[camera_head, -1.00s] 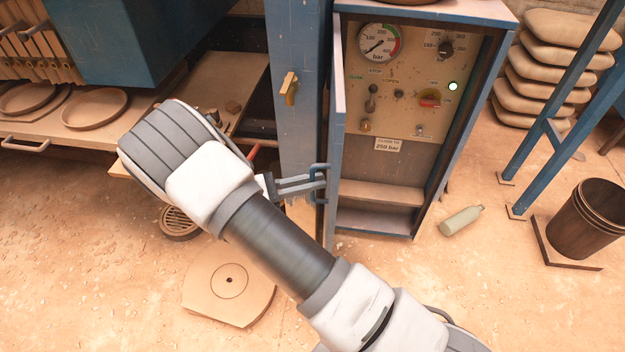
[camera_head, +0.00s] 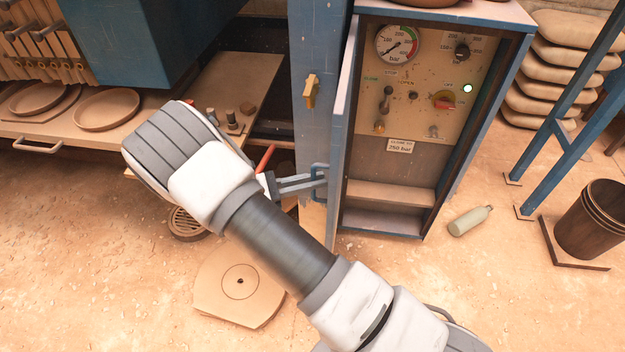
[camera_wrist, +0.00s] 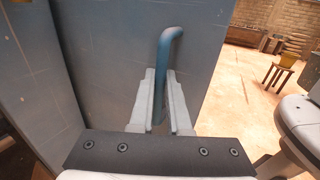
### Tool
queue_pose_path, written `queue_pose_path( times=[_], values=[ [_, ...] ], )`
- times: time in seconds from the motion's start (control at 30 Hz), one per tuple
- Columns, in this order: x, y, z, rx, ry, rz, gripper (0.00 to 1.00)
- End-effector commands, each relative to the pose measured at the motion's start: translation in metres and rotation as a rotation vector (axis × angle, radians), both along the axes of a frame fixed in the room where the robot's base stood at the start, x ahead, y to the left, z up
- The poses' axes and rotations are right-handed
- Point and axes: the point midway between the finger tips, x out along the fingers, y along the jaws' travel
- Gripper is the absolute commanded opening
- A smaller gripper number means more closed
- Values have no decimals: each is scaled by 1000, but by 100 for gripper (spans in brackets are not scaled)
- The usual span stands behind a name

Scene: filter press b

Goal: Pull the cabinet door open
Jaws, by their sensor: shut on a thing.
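The cabinet (camera_head: 436,188) is blue with a beige control panel inside. Its door (camera_head: 342,130) stands wide open, swung out on the left side and seen nearly edge-on in the head view. The blue door handle (camera_head: 319,172) is on the door's outer face. My gripper (camera_head: 318,178) is shut on this handle. In the wrist view, the fingers (camera_wrist: 160,100) stand on either side of the upright handle bar (camera_wrist: 163,75), against the grey-blue door face (camera_wrist: 110,60).
A blue post (camera_head: 318,60) with a yellow latch stands just left of the door. A green bottle (camera_head: 470,220) lies on the floor to the right, near a dark bucket (camera_head: 590,220). A round-holed plate (camera_head: 240,282) lies on the floor below my arm.

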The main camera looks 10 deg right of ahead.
Motion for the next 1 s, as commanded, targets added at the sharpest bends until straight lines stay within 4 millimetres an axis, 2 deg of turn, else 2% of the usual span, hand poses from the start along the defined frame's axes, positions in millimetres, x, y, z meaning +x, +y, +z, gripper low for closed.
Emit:
queue_pose_path(
  times=[0.23, 0.27, 0.4, 0.83, 1.0],
  values=[
    [2, -1, 1, 0, -3, 3, 0],
    [2, -1, 1, 0, -3, 3, 20],
    [2, -1, 1, -1, -2, 2, 45],
    [0, 1, 0, 0, -1, 1, 45],
    [-2, 20, 0, 1, -3, 4, 45]
  ],
)
